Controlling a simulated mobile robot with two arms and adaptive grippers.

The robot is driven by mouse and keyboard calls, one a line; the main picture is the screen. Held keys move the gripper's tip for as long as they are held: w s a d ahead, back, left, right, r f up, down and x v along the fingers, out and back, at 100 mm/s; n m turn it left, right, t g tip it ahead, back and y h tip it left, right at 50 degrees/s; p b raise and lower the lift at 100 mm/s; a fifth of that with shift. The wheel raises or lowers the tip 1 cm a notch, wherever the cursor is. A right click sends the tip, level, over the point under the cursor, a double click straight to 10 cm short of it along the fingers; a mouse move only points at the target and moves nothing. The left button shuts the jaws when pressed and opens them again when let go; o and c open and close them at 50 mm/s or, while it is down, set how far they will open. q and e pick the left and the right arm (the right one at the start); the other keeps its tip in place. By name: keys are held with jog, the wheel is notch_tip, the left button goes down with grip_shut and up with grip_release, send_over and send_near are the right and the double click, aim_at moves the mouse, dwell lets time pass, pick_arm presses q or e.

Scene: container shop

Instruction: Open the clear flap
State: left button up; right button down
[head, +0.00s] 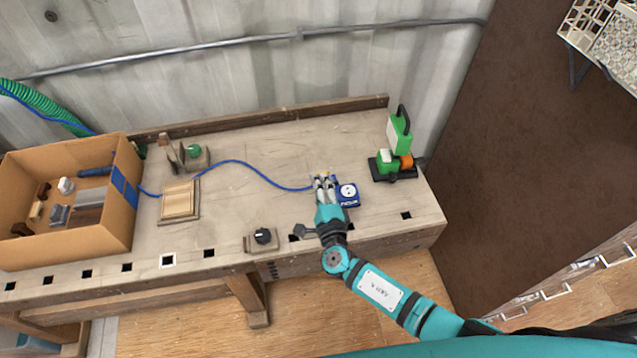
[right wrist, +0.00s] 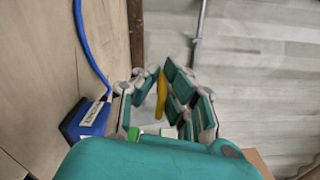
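A blue outlet box (head: 347,194) with a round white socket face sits on the workbench, right of centre in the head view. The blue box (right wrist: 88,118) also shows at the left in the right wrist view. I cannot make out a clear flap on it. My right gripper (head: 322,176) is at the left of the box, close to its side; I cannot tell whether it touches. In the right wrist view its fingers (right wrist: 160,72) stand a little apart, with a yellow piece between them that I cannot identify. My left gripper is not in view.
A blue cable (head: 245,166) runs left from the box across the workbench (head: 290,145). A green tool on a black base (head: 392,178) stands to the right. A black knob (head: 262,237) is at the front. A cardboard box (head: 75,240) and wooden block (head: 180,201) are at the left.

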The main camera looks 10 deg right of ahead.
jog(key=c, duration=2)
grip_release()
jog(key=shift+d+f, duration=0.15)
jog(key=shift+f, duration=0.1)
jog(key=o, duration=0.5)
jog(key=shift+c, duration=0.2)
jog(key=shift+o, duration=0.5)
jog(key=shift+w+d+r, duration=0.1)
jog(key=s, duration=1.2)
jog(key=shift+d, duration=0.2)
jog(key=shift+s, duration=0.1)
jog(key=s+p, duration=0.2)
jog(key=s, duration=1.8)
jog(key=shift+d, duration=0.4)
